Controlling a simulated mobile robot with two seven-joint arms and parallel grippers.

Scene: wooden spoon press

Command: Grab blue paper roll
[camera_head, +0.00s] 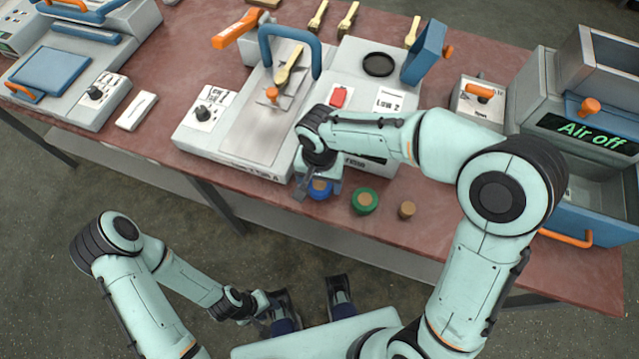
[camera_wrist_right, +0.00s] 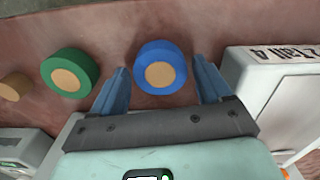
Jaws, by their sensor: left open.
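The blue paper roll (camera_head: 320,189) stands near the table's front edge, partly under my right gripper (camera_head: 318,182) in the head view. In the right wrist view the blue roll (camera_wrist_right: 160,68) lies between the two spread blue fingers of my right gripper (camera_wrist_right: 163,90), with a gap on each side. The right gripper is open and does not visibly touch the roll. My left gripper (camera_head: 270,312) is open and low in front of the table, away from the rolls.
A green roll (camera_head: 364,201) and a small brown roll (camera_head: 407,210) stand to the right of the blue one. A press machine (camera_head: 237,124) is just behind. Wooden spoons (camera_head: 348,18) lie at the back. A machine with an "Air off" display (camera_head: 590,134) stands right.

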